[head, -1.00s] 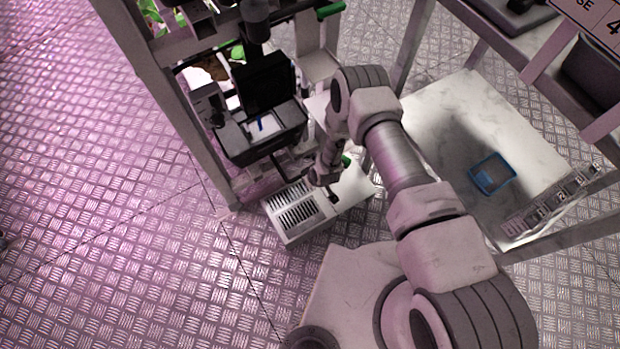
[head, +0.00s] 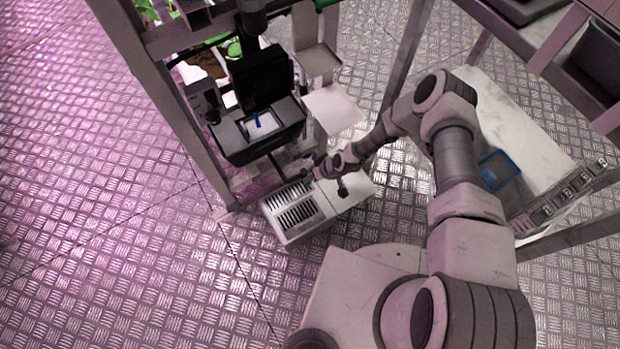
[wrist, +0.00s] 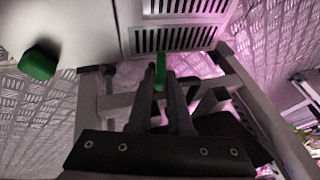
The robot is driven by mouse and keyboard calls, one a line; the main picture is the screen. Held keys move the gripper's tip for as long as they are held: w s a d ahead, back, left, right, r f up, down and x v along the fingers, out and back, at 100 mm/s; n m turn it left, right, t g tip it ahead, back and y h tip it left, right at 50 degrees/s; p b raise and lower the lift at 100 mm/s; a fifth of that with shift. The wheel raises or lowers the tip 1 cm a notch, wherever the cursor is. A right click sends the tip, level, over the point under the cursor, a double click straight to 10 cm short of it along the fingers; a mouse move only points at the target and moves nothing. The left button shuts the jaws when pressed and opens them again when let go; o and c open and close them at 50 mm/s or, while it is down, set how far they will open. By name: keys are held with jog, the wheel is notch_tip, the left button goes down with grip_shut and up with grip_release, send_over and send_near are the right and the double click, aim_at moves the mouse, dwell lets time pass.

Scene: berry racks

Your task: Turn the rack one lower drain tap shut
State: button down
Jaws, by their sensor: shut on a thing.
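The green handle of a drain tap (wrist: 160,72) stands between my fingertips in the wrist view, beside the slotted drain box. My gripper (wrist: 164,88) is shut on this handle. In the head view my gripper (head: 312,170) is low at the rack, just above the far edge of the drain box, and the handle is hidden there. The tap's body and how far it is turned cannot be made out. A second green knob (wrist: 38,62) shows at the left of the wrist view, apart from my fingers.
The slotted drain box (head: 292,211) sits on the floor under the rack. A rack post (head: 165,110) rises at left, with a black open-lidded box (head: 262,138) above my gripper. A shelf holding a blue tray (head: 497,170) stands right. Patterned floor is open at left.

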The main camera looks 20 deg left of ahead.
jog(key=shift+w+d+f+m+g+y, duration=0.15)
jog(key=shift+m+g+y, duration=0.1)
jog(key=shift+g+y, duration=0.4)
jog(key=shift+w+d+f+m+g+y, duration=0.1)
jog(key=shift+w+m+g+y, duration=0.1)
jog(key=shift+g+y, duration=0.5)
jog(key=shift+w+d+f+m+g+y, duration=0.15)
jog(key=shift+m+g+y, duration=0.1)
jog(key=shift+g+y, duration=0.4)
jog(key=shift+f+g+y, duration=0.1)
jog(key=shift+g+y, duration=0.2)
jog(key=shift+g, duration=0.1)
jog(key=shift+s, duration=0.1)
jog(key=c, duration=0.8)
grip_release()
jog(key=shift+c, duration=0.2)
